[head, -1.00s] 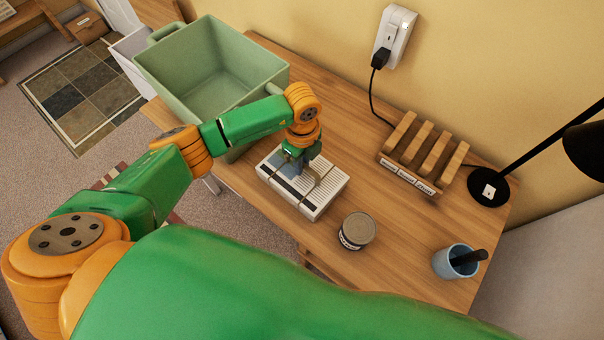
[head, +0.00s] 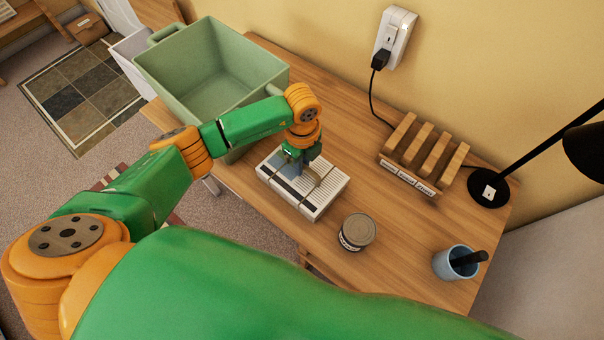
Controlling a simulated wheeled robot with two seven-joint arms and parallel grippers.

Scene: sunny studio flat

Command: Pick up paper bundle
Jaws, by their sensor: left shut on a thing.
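The paper bundle (head: 326,193) is a thick white stack with dark print lines on top and a band around it. It rests on the wooden desk (head: 392,262), or so close above it that I see no gap. My left gripper (head: 299,172) reaches down onto the bundle's top from above and is shut on it. The fingertips are partly hidden by the wrist. My right gripper is not in view.
A green bin (head: 208,92) stands behind and left of the bundle. A lidded tin (head: 356,232), a blue cup (head: 455,262), a slatted wooden rack (head: 425,150) and a black lamp (head: 489,188) are to the right. A charger (head: 395,38) is on the wall.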

